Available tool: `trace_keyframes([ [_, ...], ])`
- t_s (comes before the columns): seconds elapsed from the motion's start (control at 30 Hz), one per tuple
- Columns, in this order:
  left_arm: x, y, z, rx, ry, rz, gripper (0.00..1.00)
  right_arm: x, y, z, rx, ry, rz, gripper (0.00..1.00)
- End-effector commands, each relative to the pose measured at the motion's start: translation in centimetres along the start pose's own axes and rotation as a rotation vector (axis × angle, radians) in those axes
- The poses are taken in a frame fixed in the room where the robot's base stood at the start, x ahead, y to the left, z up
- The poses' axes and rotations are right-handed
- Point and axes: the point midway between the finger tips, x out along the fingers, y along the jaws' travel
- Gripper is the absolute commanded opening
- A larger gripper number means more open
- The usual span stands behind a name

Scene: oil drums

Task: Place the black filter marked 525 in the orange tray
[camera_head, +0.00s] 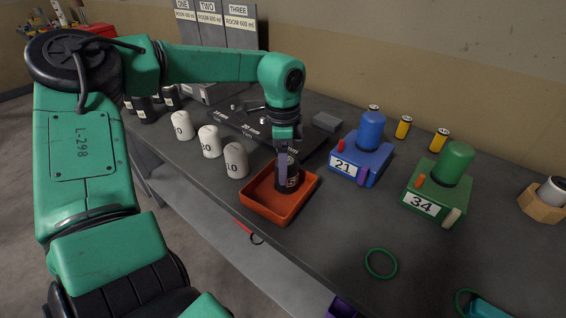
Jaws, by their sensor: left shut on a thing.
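The orange tray (268,212) sits on the dark table near its front edge, in the middle of the head view. My left gripper (286,165) points down over the tray and is shut on a black filter (291,182). The filter is upright inside the tray's outline, toward its back right. My right gripper is not in view.
White cylinders (209,141) stand left of the tray. A blue block marked 21 (361,160) and a green block marked 34 (435,193) stand to the right. Other black filters (146,109) stand at the far left. A green ring (380,263) lies on clear table at front right.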

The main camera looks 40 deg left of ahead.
Motion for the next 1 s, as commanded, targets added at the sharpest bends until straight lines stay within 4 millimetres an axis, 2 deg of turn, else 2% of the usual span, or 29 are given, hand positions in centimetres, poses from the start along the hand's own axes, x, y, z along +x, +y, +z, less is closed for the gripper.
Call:
trace_keyframes([
  [0.13,0.4,0.0,0.0,0.0,0.0,-0.001,0.0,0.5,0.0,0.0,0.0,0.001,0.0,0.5],
  [0.17,0.4,0.0,0.0,0.0,0.0,0.0,0.75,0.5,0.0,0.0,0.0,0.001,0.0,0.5],
  [0.2,0.3,0.0,0.0,0.0,0.0,0.0,0.9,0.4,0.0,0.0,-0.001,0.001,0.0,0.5],
  [0.23,0.2,0.0,0.0,0.0,0.0,0.0,1.0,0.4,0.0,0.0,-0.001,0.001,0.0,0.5],
  [0.47,0.1,0.0,0.0,0.0,-0.001,0.0,1.0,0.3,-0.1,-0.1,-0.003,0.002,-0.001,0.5],
  [0.57,-0.5,0.0,0.0,0.0,0.0,-0.001,1.0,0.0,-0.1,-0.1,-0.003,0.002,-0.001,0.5],
  [0.67,-2.3,-0.1,-0.1,0.0,0.001,-0.006,1.0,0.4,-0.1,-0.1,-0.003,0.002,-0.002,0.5],
  [0.9,-8.9,-0.1,0.0,0.0,-0.001,-0.005,1.0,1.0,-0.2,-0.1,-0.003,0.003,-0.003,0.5],
  [1.0,-10.9,-0.1,0.0,-0.001,-0.001,-0.003,1.0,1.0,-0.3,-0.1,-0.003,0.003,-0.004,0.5],
])
